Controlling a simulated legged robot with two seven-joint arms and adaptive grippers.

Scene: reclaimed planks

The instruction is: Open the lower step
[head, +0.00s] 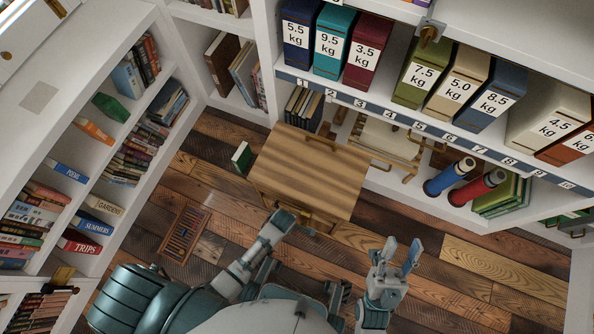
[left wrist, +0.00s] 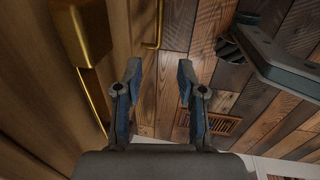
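The wooden step unit (head: 309,172) has a striped brown top and stands on the plank floor before the shelves. Brass shows at its near edge in the head view. The left wrist view shows wooden panels (left wrist: 35,75), a blocky brass fitting (left wrist: 82,30) and a thin brass bar handle (left wrist: 157,25); I cannot tell which belongs to the lower step. My left gripper (left wrist: 158,95) is open, its fingers apart and empty, beside the wooden front; its fingertips are hard to see in the head view. My right gripper (head: 398,254) is open and empty, right of the unit.
A green book (head: 242,157) stands left of the unit, and a slatted floor grille (head: 184,234) lies farther left. Bookshelves (head: 130,85) line the left. Weight-labelled binders (head: 415,75) and blue and red rolls (head: 448,177) fill the right shelves. Floor at right is clear.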

